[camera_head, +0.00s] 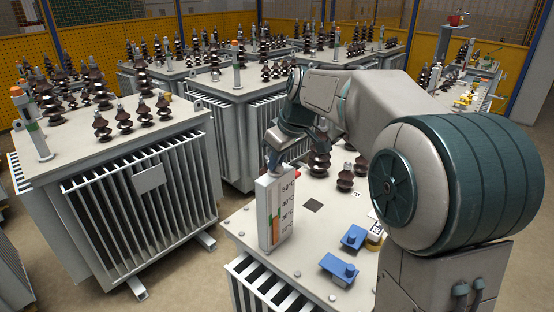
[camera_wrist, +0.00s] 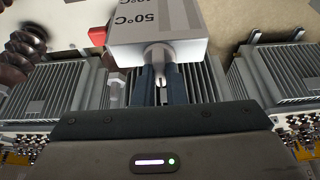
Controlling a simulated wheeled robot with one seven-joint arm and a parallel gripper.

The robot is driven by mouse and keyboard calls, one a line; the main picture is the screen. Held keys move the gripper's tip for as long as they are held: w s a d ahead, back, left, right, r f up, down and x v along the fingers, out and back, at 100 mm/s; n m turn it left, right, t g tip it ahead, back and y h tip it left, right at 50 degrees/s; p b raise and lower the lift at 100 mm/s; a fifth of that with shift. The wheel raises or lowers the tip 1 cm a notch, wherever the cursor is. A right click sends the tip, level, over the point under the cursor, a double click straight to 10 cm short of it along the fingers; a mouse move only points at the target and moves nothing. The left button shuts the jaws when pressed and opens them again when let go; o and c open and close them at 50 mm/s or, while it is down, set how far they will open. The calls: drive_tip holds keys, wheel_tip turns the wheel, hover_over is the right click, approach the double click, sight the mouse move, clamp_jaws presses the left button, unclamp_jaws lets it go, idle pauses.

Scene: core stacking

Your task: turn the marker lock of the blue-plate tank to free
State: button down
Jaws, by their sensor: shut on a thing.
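The nearest tank (camera_head: 228,232) has a pale flat top with blue blocks on it, one farther back (camera_head: 354,237) and one nearer (camera_head: 339,270). A white box-shaped gauge (camera_head: 285,222) with a temperature scale and a green and orange strip stands upright at its left. My gripper (camera_head: 272,166) is at the gauge's upper end. In the wrist view, the gauge (camera_wrist: 158,24) is just beyond my fingers (camera_wrist: 161,88), which are shut on a small light grey knob (camera_wrist: 159,56) at its end. The fingers partly hide the knob, and its turn position cannot be told.
Dark ribbed insulators (camera_head: 319,160) stand on the same top, right of the gauge. A red piece (camera_wrist: 97,36) shows beside the gauge in the wrist view. Other tanks stand at the left (camera_head: 112,225) and behind (camera_head: 235,125). A yellow fence (camera_head: 92,48) closes the back.

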idle(0.4)
drive_tip(key=c, duration=1.5)
unclamp_jaws()
drive_tip(key=shift+r, duration=0.1)
drive_tip(key=v, duration=1.3)
drive_tip(key=shift+s+r, duration=0.1)
drive_tip(key=shift+r, duration=0.3)
